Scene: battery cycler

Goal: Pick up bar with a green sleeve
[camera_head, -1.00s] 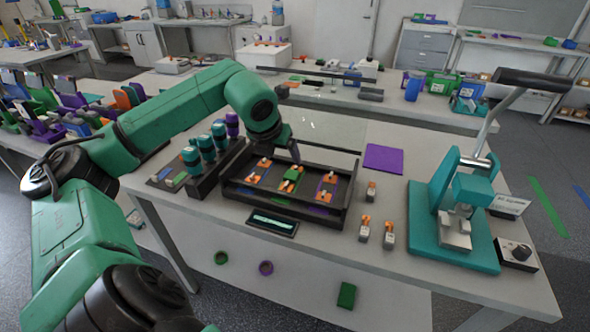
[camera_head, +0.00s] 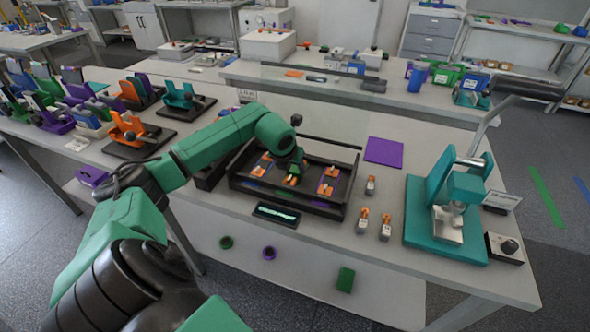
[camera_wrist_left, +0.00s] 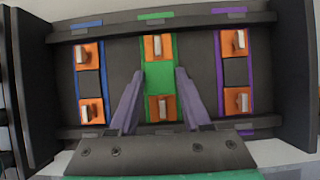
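The bar with a green sleeve (camera_wrist_left: 159,78) lies in the middle of a black tray (camera_wrist_left: 204,65), with an orange block at each end. In the head view, the bar (camera_head: 292,180) is partly hidden by my left gripper (camera_head: 299,166), which is low over the tray. In the left wrist view my left gripper (camera_wrist_left: 159,74) is open, its two grey fingers on either side of the green bar. I see gaps between the fingers and the sleeve; whether the tips reach its height I cannot tell. My right gripper is out of view.
A blue-sleeved bar (camera_wrist_left: 88,78) and a purple-sleeved bar (camera_wrist_left: 234,72) lie on either side in the tray. A teal press (camera_head: 445,225) stands to the right.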

